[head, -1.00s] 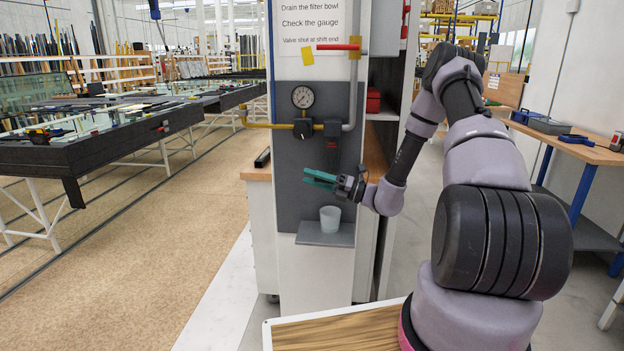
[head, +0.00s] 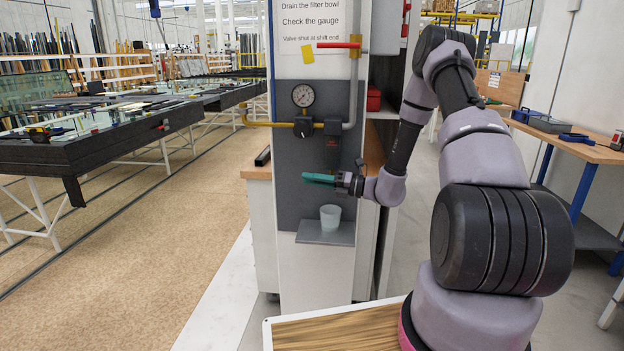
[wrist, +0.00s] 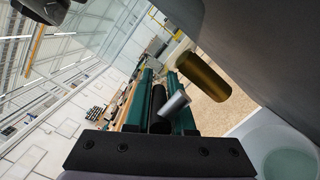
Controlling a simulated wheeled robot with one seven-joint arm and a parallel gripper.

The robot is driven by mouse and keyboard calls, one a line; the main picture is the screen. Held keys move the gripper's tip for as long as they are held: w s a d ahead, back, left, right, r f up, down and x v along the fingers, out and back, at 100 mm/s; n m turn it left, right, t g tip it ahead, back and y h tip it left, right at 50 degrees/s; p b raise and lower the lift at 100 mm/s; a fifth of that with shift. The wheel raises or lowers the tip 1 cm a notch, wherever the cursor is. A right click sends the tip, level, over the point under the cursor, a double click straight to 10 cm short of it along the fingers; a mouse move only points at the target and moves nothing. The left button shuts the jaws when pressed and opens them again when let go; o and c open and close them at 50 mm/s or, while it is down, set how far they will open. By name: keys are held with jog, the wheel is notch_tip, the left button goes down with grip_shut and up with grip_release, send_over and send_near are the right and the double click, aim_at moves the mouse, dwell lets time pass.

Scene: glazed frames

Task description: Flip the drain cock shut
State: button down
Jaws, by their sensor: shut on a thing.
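The drain cock shows in the wrist view as a brass body (wrist: 203,77), a short silver pin (wrist: 173,106) and a dark lever (wrist: 157,110). My gripper (wrist: 160,82) has its two green fingers on either side of the dark lever, shut on it. In the head view my gripper (head: 318,178) reaches in from the right, below the filter bowl (head: 333,153) and above a cup. The cock is too small and too covered by the fingers there to read its position.
A white cup (head: 330,217) stands on a small grey shelf (head: 324,237) below my gripper; the cup's rim also shows in the wrist view (wrist: 262,133). A pressure gauge (head: 303,95), yellow pipe (head: 265,125) and red-handled valve (head: 338,46) sit higher on the panel.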

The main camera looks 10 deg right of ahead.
jog(key=c, duration=0.8)
grip_release()
jog(key=shift+c, duration=0.2)
jog(key=v, duration=1.1)
